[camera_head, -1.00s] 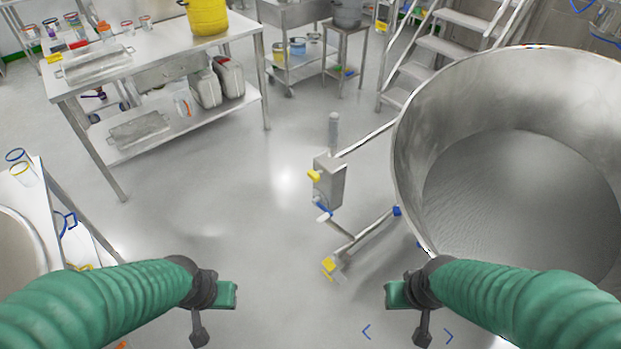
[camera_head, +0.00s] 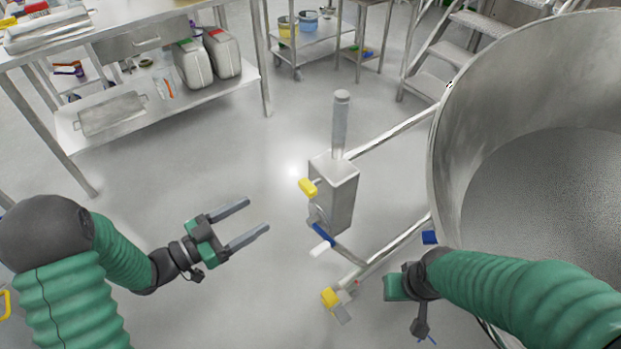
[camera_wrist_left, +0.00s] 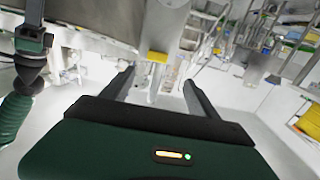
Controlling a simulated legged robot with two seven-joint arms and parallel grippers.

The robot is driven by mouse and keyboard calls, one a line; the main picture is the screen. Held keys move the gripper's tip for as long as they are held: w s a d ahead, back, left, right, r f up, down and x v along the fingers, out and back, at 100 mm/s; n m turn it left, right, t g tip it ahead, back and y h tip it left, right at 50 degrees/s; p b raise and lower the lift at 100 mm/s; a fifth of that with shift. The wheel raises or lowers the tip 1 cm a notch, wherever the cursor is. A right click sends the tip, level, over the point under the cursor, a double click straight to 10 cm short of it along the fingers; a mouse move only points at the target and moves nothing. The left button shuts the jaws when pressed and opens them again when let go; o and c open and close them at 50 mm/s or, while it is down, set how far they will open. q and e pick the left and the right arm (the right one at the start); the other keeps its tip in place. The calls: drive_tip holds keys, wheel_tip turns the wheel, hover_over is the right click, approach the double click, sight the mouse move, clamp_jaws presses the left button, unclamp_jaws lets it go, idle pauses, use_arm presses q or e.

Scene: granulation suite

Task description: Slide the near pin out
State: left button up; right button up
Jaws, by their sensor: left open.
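Two yellow-ended parts could be pins. One yellow block (camera_head: 308,187) is on the left face of the grey metal box (camera_head: 334,196). The other yellow block (camera_head: 330,297) sits lower and nearer, at the end of a frame rail. I cannot tell which is the near pin. My left gripper (camera_head: 258,215) is open and empty, left of the box and apart from it, fingers pointing right. In the left wrist view a yellow block (camera_wrist_left: 158,57) shows ahead, beyond the fingertips. My right gripper (camera_head: 398,287) is right of the lower yellow block; its fingers are hidden.
A large steel bowl (camera_head: 450,150) fills the right side. A frame rail (camera_head: 395,245) joins it near the box. A blue lever with a white tip (camera_head: 321,247) sticks out below the box. A steel table (camera_head: 100,45) stands at upper left. The floor left of the box is clear.

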sight(303, 188)
use_arm(q)
drive_tip(key=b+x, duration=0.1)
drive_tip(key=x, duration=0.4)
drive_tip(key=b+x, duration=0.1)
drive_tip(key=x, duration=0.4)
drive_tip(key=r+b+x, duration=0.1)
drive_tip(key=x, duration=0.4)
drive_tip(key=shift+s+d, duration=0.15)
drive_tip(key=shift+d, duration=0.2)
drive_tip(key=shift+w+d, duration=0.2)
drive_tip(key=shift+w, duration=0.1)
drive_tip(key=shift+d, duration=0.1)
drive_tip(key=c, duration=0.4)
clamp_jaws()
